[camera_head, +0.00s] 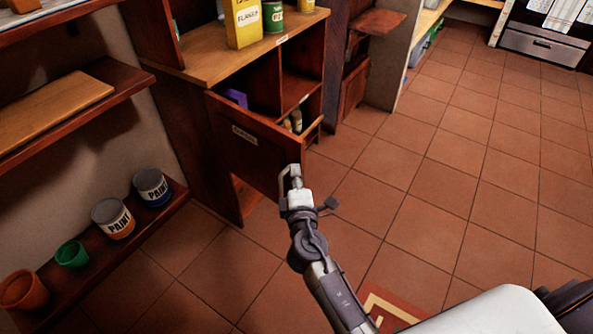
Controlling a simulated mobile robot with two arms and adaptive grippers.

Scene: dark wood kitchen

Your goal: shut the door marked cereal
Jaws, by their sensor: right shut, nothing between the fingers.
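The dark wood door (252,151) with a small pale label stands open on the front of a low cabinet. The label's print is too small to read with certainty. Behind the door the cabinet's compartments (295,90) show, with a purple item (236,97) and small pale items (296,121) inside. My right gripper (290,174) is shut and empty, at the door's lower right edge. I cannot tell whether it touches the door. My left gripper is not in view.
On the cabinet top stand a yellow box (243,24) and a green can (273,16). At the left, a low shelf holds paint cans (113,218) and pots (72,255), below a higher shelf with a board (55,105). The tiled floor (440,190) at the right is clear.

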